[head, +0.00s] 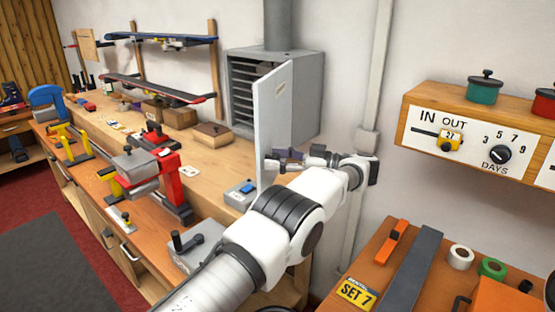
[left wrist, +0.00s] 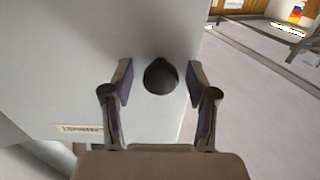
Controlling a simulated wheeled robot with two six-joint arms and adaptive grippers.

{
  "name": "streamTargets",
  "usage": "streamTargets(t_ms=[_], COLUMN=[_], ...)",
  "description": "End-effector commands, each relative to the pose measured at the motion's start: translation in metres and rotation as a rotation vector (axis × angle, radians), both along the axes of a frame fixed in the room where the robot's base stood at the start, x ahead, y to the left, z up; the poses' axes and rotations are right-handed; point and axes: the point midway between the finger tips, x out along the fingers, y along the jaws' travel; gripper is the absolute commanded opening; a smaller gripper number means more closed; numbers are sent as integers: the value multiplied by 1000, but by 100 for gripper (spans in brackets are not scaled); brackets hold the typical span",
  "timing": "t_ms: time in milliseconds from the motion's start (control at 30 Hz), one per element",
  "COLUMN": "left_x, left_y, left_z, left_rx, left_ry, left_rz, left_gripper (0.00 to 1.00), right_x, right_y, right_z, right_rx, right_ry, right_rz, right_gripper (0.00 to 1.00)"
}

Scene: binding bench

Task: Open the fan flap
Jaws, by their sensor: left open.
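The grey cabinet (head: 308,95) stands against the back wall with a duct rising from its top. Its pale door (head: 274,115) stands open, showing racks inside. I cannot tell for sure which part is the fan flap. In the left wrist view, a dark round knob (left wrist: 161,76) sits on a pale grey panel (left wrist: 70,60) with a small label. My left gripper (head: 278,160) is open beside the door's lower part. In the left wrist view its fingers stand on either side of the knob, apart from it. My right gripper is not in view.
The workbench (head: 95,178) on the left carries a red press (head: 172,180) and several tools. A wooden box with dials (head: 480,135) is on the right wall. An orange-brown table (head: 388,275) with tape rolls stands at lower right. The grey floor mat (head: 60,265) is clear.

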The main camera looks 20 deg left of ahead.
Motion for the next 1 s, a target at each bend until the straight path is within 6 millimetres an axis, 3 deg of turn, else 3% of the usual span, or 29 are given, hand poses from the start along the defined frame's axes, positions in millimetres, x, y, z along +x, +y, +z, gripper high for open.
streamTargets(t_ms=[167, 400, 533, 1000], left_x=[0, 1, 1, 1], left_y=[0, 0, 0, 0], left_z=[16, 70, 91, 99], left_rx=[0, 0, -2, 0], left_ry=[-3, -5, -3, 1], left_rz=[0, 0, -1, 0], left_gripper=[58, 58, 58, 58], right_x=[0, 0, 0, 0], right_y=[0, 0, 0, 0], right_z=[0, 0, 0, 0], right_rx=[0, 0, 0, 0], right_ry=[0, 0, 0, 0], right_rz=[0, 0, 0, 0], right_gripper=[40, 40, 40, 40])
